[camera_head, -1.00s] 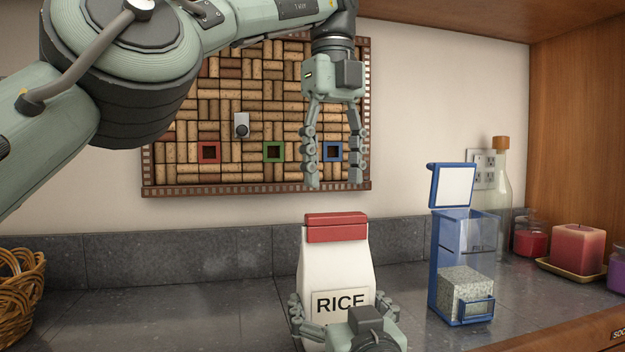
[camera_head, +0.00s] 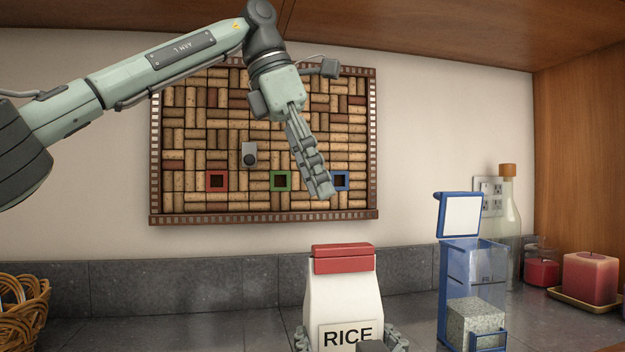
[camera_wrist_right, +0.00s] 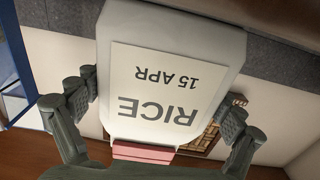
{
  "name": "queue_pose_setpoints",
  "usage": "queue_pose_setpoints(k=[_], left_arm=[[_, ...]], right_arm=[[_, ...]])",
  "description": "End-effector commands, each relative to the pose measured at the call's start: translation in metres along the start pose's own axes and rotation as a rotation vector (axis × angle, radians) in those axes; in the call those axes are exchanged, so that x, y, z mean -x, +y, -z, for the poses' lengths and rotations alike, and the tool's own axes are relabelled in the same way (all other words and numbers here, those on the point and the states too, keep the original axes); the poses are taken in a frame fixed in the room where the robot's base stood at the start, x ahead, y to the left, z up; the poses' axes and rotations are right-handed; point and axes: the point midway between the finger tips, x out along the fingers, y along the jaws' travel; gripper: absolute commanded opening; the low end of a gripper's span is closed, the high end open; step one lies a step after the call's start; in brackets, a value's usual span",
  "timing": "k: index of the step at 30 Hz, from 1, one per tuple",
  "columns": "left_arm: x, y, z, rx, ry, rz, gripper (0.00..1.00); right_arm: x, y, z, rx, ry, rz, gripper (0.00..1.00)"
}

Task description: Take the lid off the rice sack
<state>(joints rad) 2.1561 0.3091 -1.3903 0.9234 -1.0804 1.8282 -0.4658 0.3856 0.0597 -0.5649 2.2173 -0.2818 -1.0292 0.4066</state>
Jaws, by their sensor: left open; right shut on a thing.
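The white rice sack (camera_head: 342,297) stands upright on the counter, with a "RICE" label on its front. Its red lid (camera_head: 343,258) sits on top. My right gripper (camera_head: 350,341) is shut on the sack's lower part, one finger on each side; the right wrist view shows the sack (camera_wrist_right: 220,45) between the fingers, label upside down, with the red lid (camera_wrist_right: 143,152) at the bottom. My left gripper (camera_head: 322,196) hangs above the lid, apart from it, fingers pointing down. It is turned edge-on, so one finger mostly hides the other; it holds nothing visible.
A blue clear-walled dispenser (camera_head: 475,262) with a speckled block (camera_head: 477,322) stands right of the sack. Behind it are a glass bottle (camera_head: 508,215) and candles (camera_head: 590,277). A wicker basket (camera_head: 22,310) is at left. A cork board (camera_head: 225,140) hangs behind my left gripper.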

Motion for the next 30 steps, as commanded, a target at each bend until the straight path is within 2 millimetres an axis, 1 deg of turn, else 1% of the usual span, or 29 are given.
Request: queue_pose_setpoints(k=[9,15,18,21,30], left_arm=[[-0.06,0.0,0.002,0.004,0.004,0.003,0.49],[-0.091,0.0,0.001,0.005,0.002,0.003,0.49],[-0.101,0.0,0.001,0.005,0.002,0.002,0.49],[-0.106,0.0,0.001,0.006,0.001,0.001,0.49],[-0.109,0.0,0.001,0.007,0.001,0.002,0.49]], right_arm=[[0.0,0.0,-0.001,0.0,-0.001,0.001,0.42],[0.0,0.0,-0.001,0.0,-0.001,0.0,0.42],[0.0,0.0,-0.001,0.0,-0.001,0.0,0.42],[0.0,0.0,-0.001,0.0,-0.002,0.0,0.42],[0.0,0.0,-0.001,0.0,-0.002,0.0,0.42]])
